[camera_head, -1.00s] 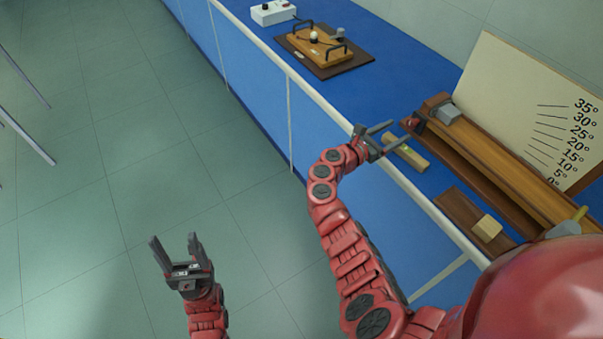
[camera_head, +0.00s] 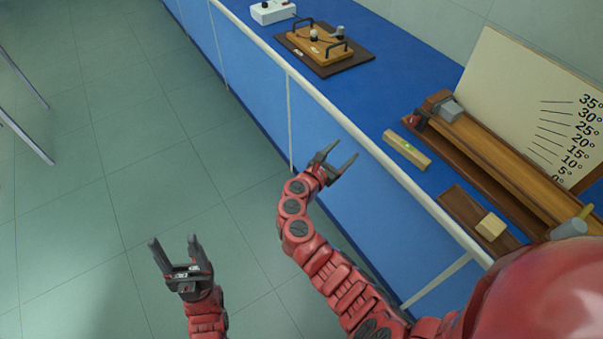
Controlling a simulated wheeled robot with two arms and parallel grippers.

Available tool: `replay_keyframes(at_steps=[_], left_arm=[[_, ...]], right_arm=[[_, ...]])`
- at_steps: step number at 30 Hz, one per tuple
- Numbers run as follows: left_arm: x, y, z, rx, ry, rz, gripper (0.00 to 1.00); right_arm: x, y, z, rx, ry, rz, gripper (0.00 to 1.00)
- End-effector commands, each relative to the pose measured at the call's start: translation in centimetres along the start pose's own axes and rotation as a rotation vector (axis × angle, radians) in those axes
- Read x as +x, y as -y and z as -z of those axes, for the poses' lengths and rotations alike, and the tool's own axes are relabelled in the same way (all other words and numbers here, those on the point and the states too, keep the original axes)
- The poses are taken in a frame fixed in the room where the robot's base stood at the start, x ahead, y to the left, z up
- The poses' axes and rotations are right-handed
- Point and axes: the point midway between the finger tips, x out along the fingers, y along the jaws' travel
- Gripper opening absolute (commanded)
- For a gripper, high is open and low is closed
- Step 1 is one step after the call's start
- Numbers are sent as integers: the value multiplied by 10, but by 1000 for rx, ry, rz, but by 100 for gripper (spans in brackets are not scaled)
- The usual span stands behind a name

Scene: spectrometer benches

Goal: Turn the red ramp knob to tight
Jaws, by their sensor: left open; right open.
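The red ramp knob (camera_head: 416,118) is small and sits at the left end of the wooden ramp (camera_head: 500,170) on the blue bench. Its exact setting is too small to read. My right gripper (camera_head: 338,160) is open and empty in front of the bench's front edge, to the left of and below the knob and apart from it. My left gripper (camera_head: 174,246) is open and empty over the floor, far from the bench.
An angle board (camera_head: 495,95) stands behind the ramp. A spirit level (camera_head: 407,150) and a small wooden block (camera_head: 490,226) on a brown board lie in front of it. Further back on the bench (camera_head: 385,75) are a wooden device with handles (camera_head: 318,45) and a white box (camera_head: 272,12).

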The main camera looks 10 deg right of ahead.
Motion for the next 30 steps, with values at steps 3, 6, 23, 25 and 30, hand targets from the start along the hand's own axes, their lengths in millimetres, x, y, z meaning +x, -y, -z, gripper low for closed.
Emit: replay_keyframes(at_steps=[3, 6, 23, 25, 30], left_arm=[[-1, 0, 0, 0, 0, 0, 63], [-2, 0, 0, 0, 0, 0, 63], [-6, 0, -1, 0, 0, 0, 63], [-6, 0, -1, 0, 0, 0, 63], [-7, 0, -1, 0, 0, 0, 63]], right_arm=[[2, -11, 23, 49, -60, -83, 71], [0, -22, 42, 98, -117, -155, 71], [-46, -72, 124, 444, -467, -496, 71], [-49, -74, 126, 468, -489, -513, 71], [-54, -78, 129, 493, -511, -533, 71]])
